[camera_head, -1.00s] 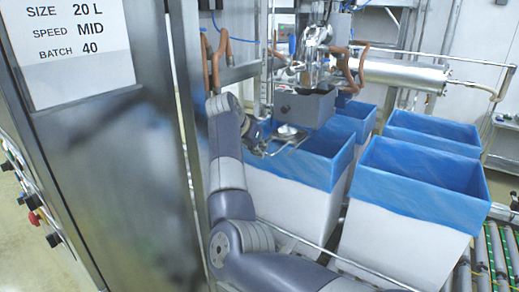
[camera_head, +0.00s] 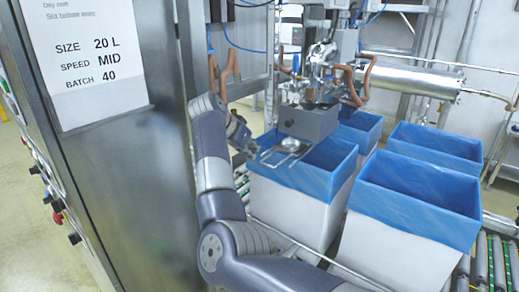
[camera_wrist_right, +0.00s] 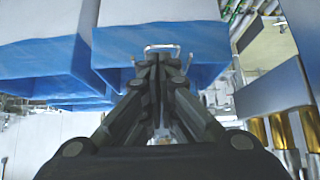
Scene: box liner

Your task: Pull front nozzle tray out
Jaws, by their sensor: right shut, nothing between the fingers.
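The front nozzle tray (camera_head: 290,146) is a small metal dish on a wire frame. It sticks out below the grey nozzle block (camera_head: 309,122), over the near blue-lined box. Its wire handle is on the near left side. My right gripper (camera_head: 247,146) is just left of the handle, with a small gap in the head view. In the right wrist view my gripper (camera_wrist_right: 162,62) has its fingers shut together and empty. A wire loop (camera_wrist_right: 162,47), apparently the tray handle, shows just beyond the fingertips; whether they touch it I cannot tell. My left gripper is out of view.
A steel cabinet (camera_head: 130,170) with a label and buttons fills the left. Orange hoses and a metal cylinder (camera_head: 410,76) are behind the nozzle block.

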